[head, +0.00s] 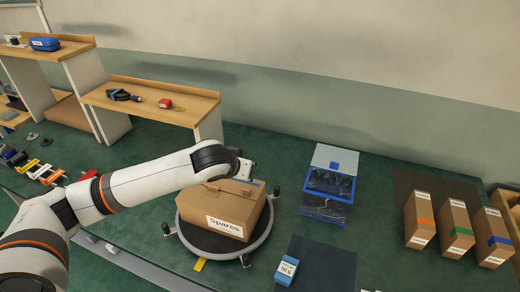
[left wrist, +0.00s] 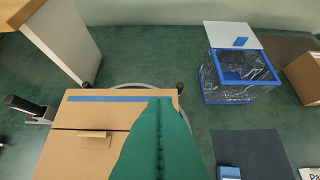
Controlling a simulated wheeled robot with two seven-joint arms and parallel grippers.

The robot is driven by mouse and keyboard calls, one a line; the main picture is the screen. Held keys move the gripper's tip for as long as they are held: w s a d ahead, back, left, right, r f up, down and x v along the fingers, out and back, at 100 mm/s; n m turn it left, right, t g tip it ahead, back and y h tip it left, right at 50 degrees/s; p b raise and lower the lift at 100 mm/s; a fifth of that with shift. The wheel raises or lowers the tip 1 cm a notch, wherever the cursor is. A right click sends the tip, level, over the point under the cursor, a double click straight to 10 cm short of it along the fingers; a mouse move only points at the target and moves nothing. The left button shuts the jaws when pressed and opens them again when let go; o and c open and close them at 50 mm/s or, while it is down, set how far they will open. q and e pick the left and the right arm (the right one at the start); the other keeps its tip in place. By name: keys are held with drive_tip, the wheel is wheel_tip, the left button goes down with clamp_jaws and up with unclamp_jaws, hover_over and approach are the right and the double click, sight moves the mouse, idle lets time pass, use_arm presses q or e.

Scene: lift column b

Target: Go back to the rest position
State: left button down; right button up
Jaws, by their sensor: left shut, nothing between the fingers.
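My left arm comes in from the left in the head view and reaches over the cardboard box labelled Spares (head: 225,207). My left gripper (head: 248,168) is above the box's far edge, mostly hidden by its own wrist. In the left wrist view its green fingers (left wrist: 160,104) are shut together along a seam with nothing between them. The box (left wrist: 85,115) lies under and left of them, with a blue strip along its top. I cannot tell whether the fingers touch it. My right gripper is in neither view.
The box sits on a round turntable (head: 188,236). To its right stand a blue-edged clear bin (head: 328,183) and several labelled cartons (head: 456,222). A wooden shelf (head: 150,92) is behind. Clamps (head: 40,172) lie at the left. A dark mat (head: 325,265) is at the front.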

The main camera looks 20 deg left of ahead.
use_arm(q)
drive_tip(key=s+d+f+m+g+h, duration=0.2)
drive_tip(key=s+d+f+m, duration=0.1)
drive_tip(key=s+d+f, duration=0.75)
drive_tip(key=s+a+f+g+y, duration=0.1)
drive_tip(key=s+a+f+g, duration=0.1)
drive_tip(key=s, duration=0.7)
drive_tip(key=s+a+f+g, duration=0.1)
drive_tip(key=s, duration=0.8)
wheel_tip(320, 180, down, 28)
drive_tip(key=s+g, duration=0.1)
drive_tip(key=s, duration=0.1)
drive_tip(key=s+a+f+g+b, duration=0.1)
drive_tip(key=s+a+f, duration=0.2)
drive_tip(key=s+f, duration=1.2)
drive_tip(key=shift+s+a+f+g+y, duration=0.2)
drive_tip(key=shift+s+f+g+y, duration=0.15)
drive_tip(key=shift+s, duration=0.25)
drive_tip(key=shift+s, duration=0.1)
